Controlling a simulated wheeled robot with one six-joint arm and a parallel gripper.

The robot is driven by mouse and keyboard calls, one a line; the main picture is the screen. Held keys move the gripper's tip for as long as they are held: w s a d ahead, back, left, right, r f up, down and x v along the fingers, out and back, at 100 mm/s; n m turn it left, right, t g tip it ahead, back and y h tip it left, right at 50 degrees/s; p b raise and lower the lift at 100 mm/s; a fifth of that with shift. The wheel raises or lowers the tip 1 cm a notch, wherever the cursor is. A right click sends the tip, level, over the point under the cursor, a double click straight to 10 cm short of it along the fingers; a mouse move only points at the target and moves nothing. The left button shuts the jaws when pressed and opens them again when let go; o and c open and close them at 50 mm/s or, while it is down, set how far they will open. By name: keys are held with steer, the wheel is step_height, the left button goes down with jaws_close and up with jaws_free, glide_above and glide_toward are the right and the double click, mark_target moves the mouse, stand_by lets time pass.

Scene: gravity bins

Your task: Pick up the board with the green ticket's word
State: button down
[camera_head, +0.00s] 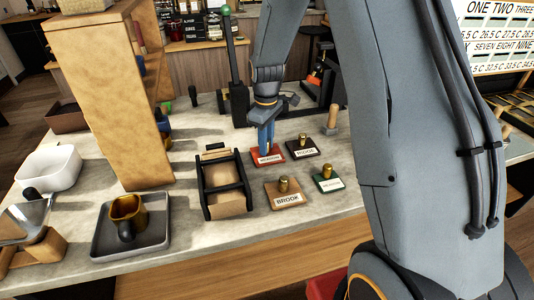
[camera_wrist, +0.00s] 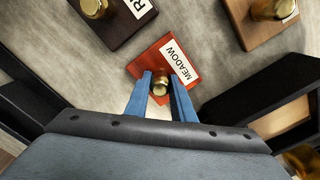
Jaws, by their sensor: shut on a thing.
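A red board labelled MEADOW (camera_head: 278,161) with a brass knob is on the counter, in the middle of the head view. It also shows in the wrist view (camera_wrist: 145,63). My gripper (camera_head: 266,150) is above it, its blue fingers shut on the knob (camera_wrist: 160,84). I cannot tell whether the board touches the counter. A dark board (camera_head: 302,154), its label seeming to read RIDGE, is to the right. A brown BROOK board (camera_head: 297,204) and a small green board (camera_head: 336,188), its label hard to read, are nearer the front. I cannot make out a separate green ticket.
A black-framed stand (camera_head: 210,194) is left of the boards. A grey tray (camera_head: 158,240) with a brass pot (camera_head: 128,208), a white bin (camera_head: 50,170) and a tall wooden panel (camera_head: 105,100) are further left. A peg-like wooden post (camera_head: 332,118) stands behind the dark board.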

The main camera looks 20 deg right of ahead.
steer(key=shift+s, duration=0.2)
steer(key=shift+w+r+p, duration=0.15)
steer(key=shift+r+p, duration=0.6)
steer(key=shift+r, duration=0.15)
steer(key=shift+r, duration=0.1)
steer(key=shift+r+p, duration=1.7)
steer(key=shift+r, duration=0.75)
